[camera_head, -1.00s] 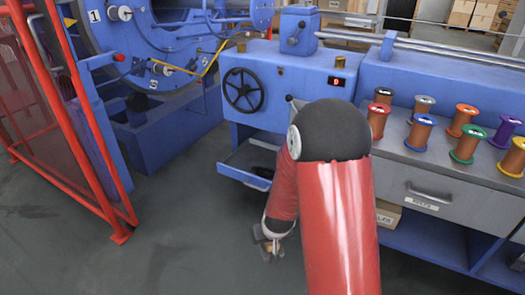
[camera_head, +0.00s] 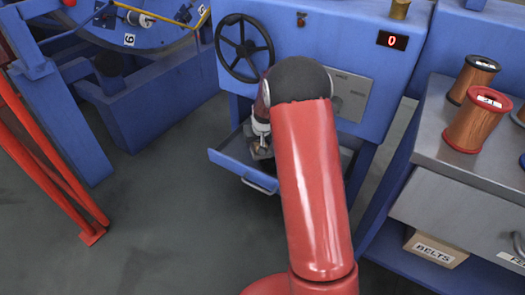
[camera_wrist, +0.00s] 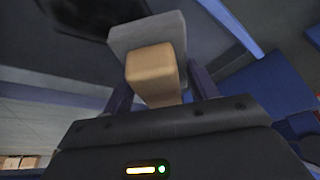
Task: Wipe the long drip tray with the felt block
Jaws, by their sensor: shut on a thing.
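My gripper (camera_head: 262,150) hangs over the pulled-out blue drip tray (camera_head: 228,164) below the handwheel cabinet. The wrist view shows my gripper (camera_wrist: 158,85) with its two fingers shut on the felt block (camera_wrist: 146,34), a grey pad with a tan grip piece. In the head view only a small bit of the block shows under the fingers, and I cannot tell whether it touches the tray floor. My red arm hides the right part of the tray. A dark patch shows at the top left of the wrist view; I cannot tell what it is.
The blue cabinet (camera_head: 295,58) with a black handwheel (camera_head: 243,48) and a red display (camera_head: 392,40) rises behind the tray. A red fence (camera_head: 45,160) stands at left. A bench with copper spools (camera_head: 478,120) is at right. The floor before the tray is clear.

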